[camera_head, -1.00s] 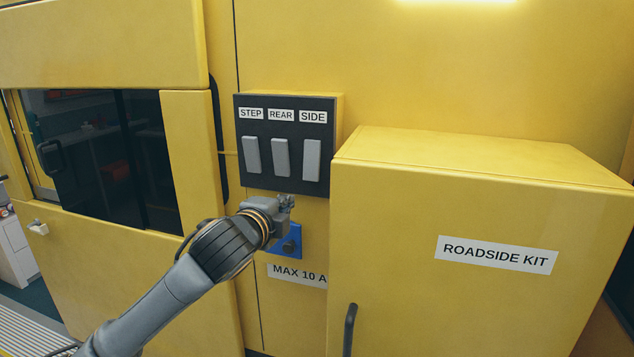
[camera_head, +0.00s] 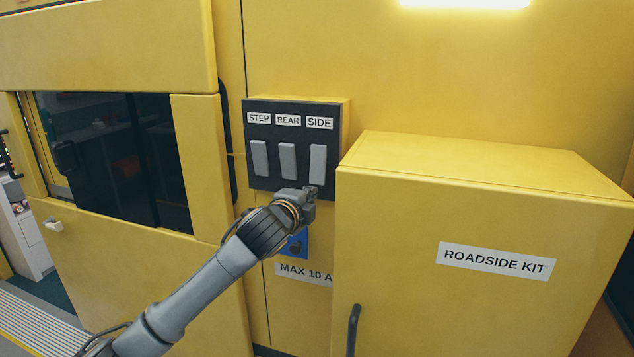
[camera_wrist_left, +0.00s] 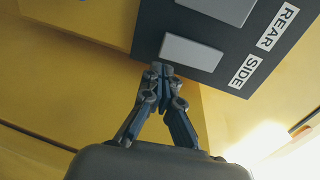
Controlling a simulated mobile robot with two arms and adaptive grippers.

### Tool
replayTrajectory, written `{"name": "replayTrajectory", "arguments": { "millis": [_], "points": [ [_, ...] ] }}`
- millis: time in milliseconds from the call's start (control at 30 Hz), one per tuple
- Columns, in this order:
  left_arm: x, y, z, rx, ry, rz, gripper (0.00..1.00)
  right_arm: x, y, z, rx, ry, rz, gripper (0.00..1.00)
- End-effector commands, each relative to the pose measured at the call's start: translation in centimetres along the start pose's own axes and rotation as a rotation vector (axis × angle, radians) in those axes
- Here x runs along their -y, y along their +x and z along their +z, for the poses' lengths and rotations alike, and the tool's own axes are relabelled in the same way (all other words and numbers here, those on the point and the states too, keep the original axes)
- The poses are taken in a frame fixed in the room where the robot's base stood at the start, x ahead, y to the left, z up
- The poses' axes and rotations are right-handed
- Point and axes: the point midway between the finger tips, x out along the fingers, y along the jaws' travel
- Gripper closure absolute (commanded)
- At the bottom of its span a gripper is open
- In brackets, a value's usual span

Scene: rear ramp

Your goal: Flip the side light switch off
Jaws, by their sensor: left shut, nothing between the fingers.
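The side light switch (camera_head: 318,161) is the grey rocker under the "SIDE" label, at the right of a dark panel (camera_head: 268,184) on the yellow wall. My left gripper (camera_head: 313,189) is shut and empty at the lower end of this switch. In the left wrist view the closed fingertips (camera_wrist_left: 161,68) are close to the end of the side switch (camera_wrist_left: 191,51); I cannot tell whether they touch it. The panel also bears the step switch (camera_head: 259,158) and the rear switch (camera_head: 287,160). My right gripper is not in view.
A yellow roadside kit box (camera_head: 480,215) juts out just right of the panel. A blue socket (camera_head: 297,244) with a "MAX 10 A" label sits below, partly behind my arm. A dark window (camera_head: 115,160) is at the left. A lit lamp (camera_head: 465,3) is above.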

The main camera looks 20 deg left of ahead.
Motion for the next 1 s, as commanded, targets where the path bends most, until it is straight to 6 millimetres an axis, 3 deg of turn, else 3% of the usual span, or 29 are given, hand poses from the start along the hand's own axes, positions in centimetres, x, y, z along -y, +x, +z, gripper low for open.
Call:
{"name": "replayTrajectory", "arguments": {
  "millis": [200, 400, 1000],
  "points": [
    [0.3, 3.3, 0.0, 0.0, 0.0, 0.002, 1.0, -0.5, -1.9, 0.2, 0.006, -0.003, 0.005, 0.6],
    [0.2, 5.1, 0.0, 0.001, 0.0, -0.001, 1.0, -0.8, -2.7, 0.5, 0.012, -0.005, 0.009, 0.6],
    [-0.2, 5.8, 0.0, 0.0, 0.0, -0.01, 1.0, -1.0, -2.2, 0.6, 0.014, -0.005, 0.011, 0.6]
  ]
}}
